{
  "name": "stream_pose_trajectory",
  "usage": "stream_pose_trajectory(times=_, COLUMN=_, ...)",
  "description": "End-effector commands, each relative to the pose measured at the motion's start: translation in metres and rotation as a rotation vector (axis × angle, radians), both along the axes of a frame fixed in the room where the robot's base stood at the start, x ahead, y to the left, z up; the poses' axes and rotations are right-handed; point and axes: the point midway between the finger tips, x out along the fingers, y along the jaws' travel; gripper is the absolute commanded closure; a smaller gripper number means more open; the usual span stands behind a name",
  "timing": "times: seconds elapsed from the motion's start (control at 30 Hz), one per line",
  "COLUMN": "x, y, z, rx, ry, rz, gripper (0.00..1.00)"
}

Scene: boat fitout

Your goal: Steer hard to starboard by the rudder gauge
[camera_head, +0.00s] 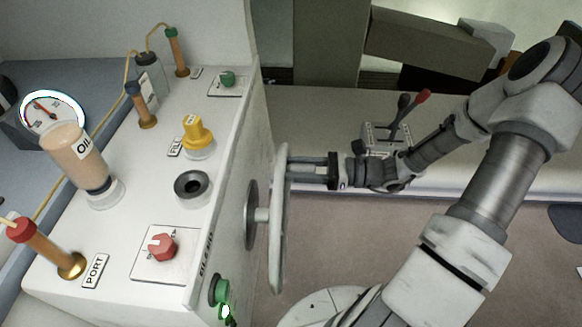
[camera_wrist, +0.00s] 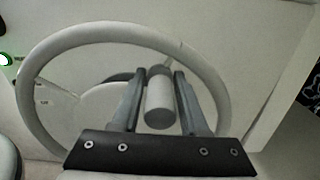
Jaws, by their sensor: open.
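The pale steering wheel (camera_head: 276,262) stands nearly edge-on at the console's right side, on a short shaft. In the wrist view its rim (camera_wrist: 52,49) forms a large ring. My gripper (camera_head: 292,165) is at the wheel's upper part, fingers pointing left. In the wrist view my gripper (camera_wrist: 159,75) is open, with a pale cylindrical knob (camera_wrist: 159,103) between its fingers. Whether either finger touches the knob is unclear. The round white gauge (camera_head: 66,108) at the far left has a red needle slanting up and left from its centre; its small marks are unreadable.
The white console (camera_head: 125,205) carries an OIL bottle (camera_head: 75,152), a yellow knob (camera_head: 197,134), a red knob (camera_head: 162,247) and a PORT label (camera_head: 95,271). A green-lit switch (camera_head: 219,291) sits low on its side. Levers (camera_head: 404,108) stand behind my arm.

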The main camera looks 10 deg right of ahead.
Motion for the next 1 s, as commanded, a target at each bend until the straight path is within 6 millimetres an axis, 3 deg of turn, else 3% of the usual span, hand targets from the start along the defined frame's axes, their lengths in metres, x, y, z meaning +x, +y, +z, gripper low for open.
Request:
stream_pose_trajectory(times=0.2, x=-0.0001, y=0.0004, z=-0.0001, rx=0.0, ry=0.0, rz=0.001, gripper=0.56)
stream_pose_trajectory(times=0.4, x=-0.0001, y=0.0003, z=-0.0001, rx=0.0, ry=0.0, rz=0.001, gripper=0.92)
stream_pose_trajectory(times=0.47, x=-0.0002, y=0.0002, z=-0.0001, rx=0.0, ry=0.0, rz=0.001, gripper=1.0)
stream_pose_trajectory(times=1.0, x=-0.0003, y=0.0, z=-0.0003, rx=0.0, ry=0.0, rz=0.001, gripper=1.0)
